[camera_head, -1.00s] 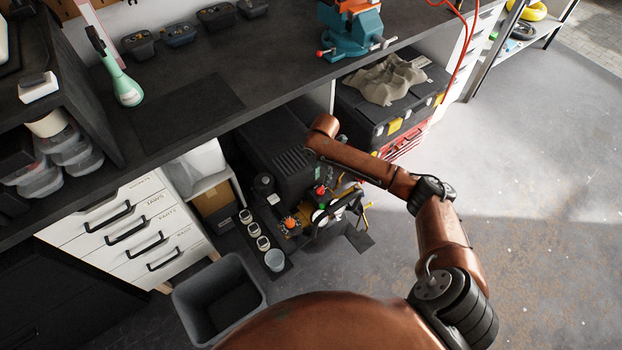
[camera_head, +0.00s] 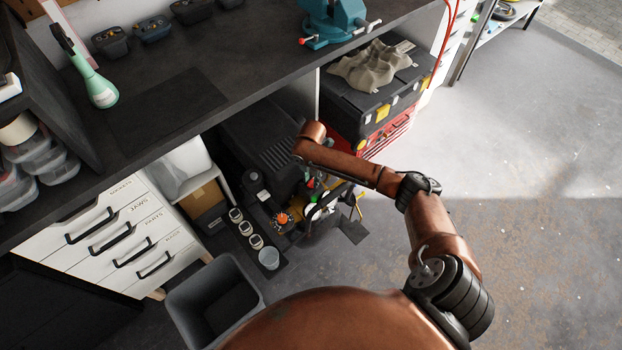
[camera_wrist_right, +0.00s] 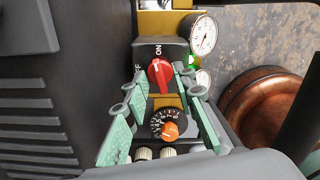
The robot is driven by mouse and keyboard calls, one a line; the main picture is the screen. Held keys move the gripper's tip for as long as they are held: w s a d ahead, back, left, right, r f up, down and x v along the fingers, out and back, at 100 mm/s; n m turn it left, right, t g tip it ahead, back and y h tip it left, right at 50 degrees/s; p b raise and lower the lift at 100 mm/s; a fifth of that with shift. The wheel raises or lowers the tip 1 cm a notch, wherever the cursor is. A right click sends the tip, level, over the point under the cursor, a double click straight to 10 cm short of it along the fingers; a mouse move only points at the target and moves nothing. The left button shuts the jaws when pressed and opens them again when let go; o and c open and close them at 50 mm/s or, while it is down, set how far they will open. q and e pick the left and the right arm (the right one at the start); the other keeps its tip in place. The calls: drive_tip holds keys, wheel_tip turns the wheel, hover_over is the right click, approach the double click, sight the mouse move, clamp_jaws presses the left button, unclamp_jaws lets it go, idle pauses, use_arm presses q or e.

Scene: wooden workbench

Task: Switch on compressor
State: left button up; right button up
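The compressor (camera_head: 262,145) is a dark, ribbed housing under the bench, also large at the left of the right wrist view (camera_wrist_right: 60,90). Its red switch knob (camera_wrist_right: 160,75) sits on a dark panel with ON above it and part of another label at its left. I cannot tell the knob's exact setting. My right gripper (camera_wrist_right: 158,94) is open, its green-grey fingers either side of the panel below and around the red knob, with no clear contact. In the head view my right arm partly hides this area. My left gripper is not in view.
An orange-pointer dial (camera_wrist_right: 168,127) lies just below the red knob, between the fingers. A pressure gauge (camera_wrist_right: 203,36) is at the upper right. The bench edge overhangs the compressor. A grey bin (camera_head: 212,300) and black toolbox (camera_head: 370,100) stand nearby. Floor at right is clear.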

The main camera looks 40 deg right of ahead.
clamp_jaws()
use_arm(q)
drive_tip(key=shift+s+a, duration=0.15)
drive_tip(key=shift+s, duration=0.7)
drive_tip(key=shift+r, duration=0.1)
use_arm(e)
drive_tip(key=m+p, duration=0.1)
drive_tip(key=p, duration=0.1)
drive_tip(key=shift+r+m+p, duration=0.3)
drive_tip(key=shift+r+p, duration=0.1)
drive_tip(key=shift+f+m+p, duration=0.15)
drive_tip(key=shift+m+p, duration=0.45)
drive_tip(key=shift+p, duration=0.05)
drive_tip(key=shift+f, duration=0.2)
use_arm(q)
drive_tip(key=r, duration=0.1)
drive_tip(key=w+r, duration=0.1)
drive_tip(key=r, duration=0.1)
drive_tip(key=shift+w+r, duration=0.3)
